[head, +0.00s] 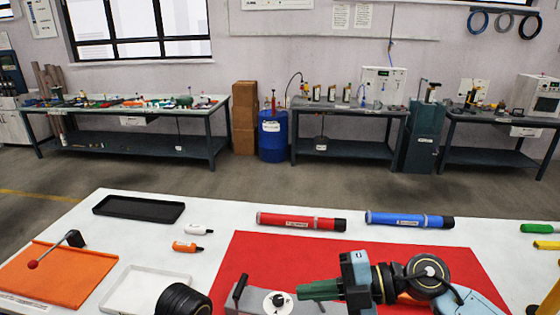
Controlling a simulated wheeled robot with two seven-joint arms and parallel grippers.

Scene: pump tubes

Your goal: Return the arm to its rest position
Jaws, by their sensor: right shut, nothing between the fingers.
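My right gripper (304,291) reaches in from the right, over the front of the red mat (400,258). Its green fingers are shut and empty, pointing left. They are close to a grey fixture (250,301) with a black handle and a round white dial; I cannot tell whether they touch it. My left gripper is not in view. A red pump tube (300,221) and a blue pump tube (408,220), both with black ends, lie along the back edge of the mat.
On the white table are a black tray (138,208), a white tray (118,301), an orange board (40,280) with a red-knobbed lever, and small white (196,230) and orange (184,246) bottles. A green-handled item (538,228) lies far right. Workbenches stand beyond open floor.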

